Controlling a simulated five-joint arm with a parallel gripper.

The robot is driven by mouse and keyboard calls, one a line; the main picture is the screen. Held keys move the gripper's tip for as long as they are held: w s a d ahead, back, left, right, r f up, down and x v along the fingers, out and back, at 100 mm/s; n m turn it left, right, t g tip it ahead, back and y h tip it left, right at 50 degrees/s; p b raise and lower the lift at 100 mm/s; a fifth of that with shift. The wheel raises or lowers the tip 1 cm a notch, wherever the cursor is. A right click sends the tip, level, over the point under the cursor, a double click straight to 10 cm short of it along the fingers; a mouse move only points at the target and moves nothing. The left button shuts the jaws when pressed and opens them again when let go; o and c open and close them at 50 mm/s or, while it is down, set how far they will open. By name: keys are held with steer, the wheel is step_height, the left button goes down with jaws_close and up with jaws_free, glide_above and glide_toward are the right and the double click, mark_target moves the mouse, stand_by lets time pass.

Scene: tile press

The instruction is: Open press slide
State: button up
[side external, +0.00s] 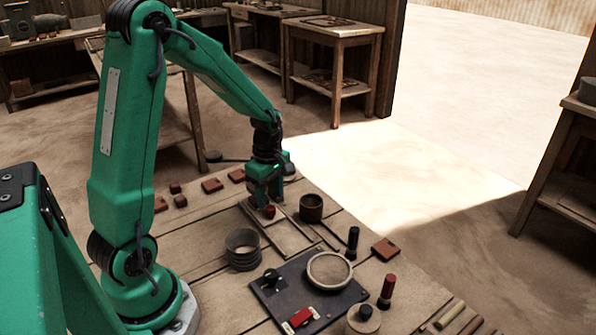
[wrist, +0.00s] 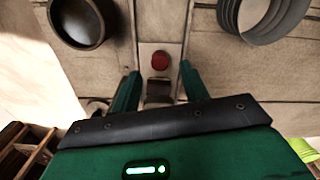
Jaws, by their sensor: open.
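A red knob (wrist: 160,60) sits on a pale slide plate (wrist: 147,51) between two rails in the wrist view. In the side view the red knob (side external: 270,212) shows at the far end of a framed wooden track (side external: 284,238) on the bench. My gripper (side external: 263,203) is above the track, pointing down at the knob end. In the wrist view my gripper (wrist: 159,78) is open, with one finger to each side of the knob's line and nothing held. Whether the fingertips are level with the knob I cannot tell.
A dark cup (side external: 311,208) stands right of the track and a ribbed ring (side external: 243,252) to its left. A black bottle (side external: 352,243) and brick-red tiles (side external: 385,249) are nearby.

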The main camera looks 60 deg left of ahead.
mark_target(271, 208)
steer(key=shift+f, duration=1.75)
jaws_close()
